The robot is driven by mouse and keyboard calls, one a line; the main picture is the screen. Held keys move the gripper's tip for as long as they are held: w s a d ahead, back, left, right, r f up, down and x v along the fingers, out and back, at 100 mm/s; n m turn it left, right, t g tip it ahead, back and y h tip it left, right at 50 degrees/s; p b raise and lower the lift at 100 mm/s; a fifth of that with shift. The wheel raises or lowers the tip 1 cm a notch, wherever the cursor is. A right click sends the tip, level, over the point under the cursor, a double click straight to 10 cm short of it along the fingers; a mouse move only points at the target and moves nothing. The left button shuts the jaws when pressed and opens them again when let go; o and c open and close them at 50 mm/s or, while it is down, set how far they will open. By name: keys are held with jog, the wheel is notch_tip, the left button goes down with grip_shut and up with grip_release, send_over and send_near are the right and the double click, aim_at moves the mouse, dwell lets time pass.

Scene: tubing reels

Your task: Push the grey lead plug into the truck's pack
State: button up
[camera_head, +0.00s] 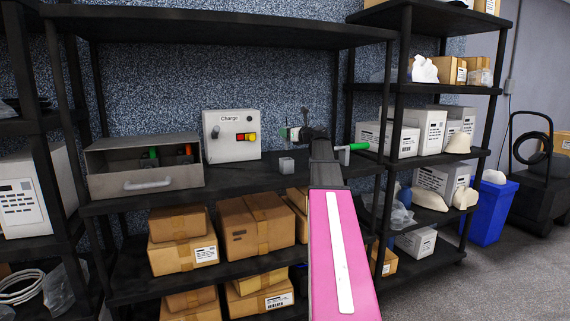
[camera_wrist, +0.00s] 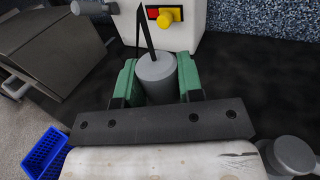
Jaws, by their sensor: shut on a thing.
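My gripper (camera_wrist: 157,83) has its green fingers closed on the sides of the grey lead plug (camera_wrist: 156,68), a grey cylinder with dark leads at its top in the wrist view. In the head view my gripper (camera_head: 292,133) is above the shelf, right of the charger box; the plug is too small there to make out clearly. The pack (camera_head: 150,181), a grey open-fronted box with a handle, stands on the shelf at left with green and red-orange connectors inside. The pack (camera_wrist: 50,45) also shows at upper left in the wrist view, apart from the plug.
The white charger box (camera_head: 232,150) with red and yellow controls stands between the pack and my gripper. A small grey block (camera_head: 286,166) shows at the shelf's front, below my gripper. Bare dark shelf (camera_head: 250,177) lies in front of the charger. Cartons (camera_head: 255,225) fill the shelf below.

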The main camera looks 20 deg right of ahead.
jog(key=shift+f, duration=0.1)
jog(key=shift+f, duration=4.75)
jog(key=shift+f, duration=0.1)
jog(key=o, duration=0.9)
jog(key=shift+o, duration=0.2)
jog(key=v, duration=1.1)
jog(key=shift+s+a, duration=0.1)
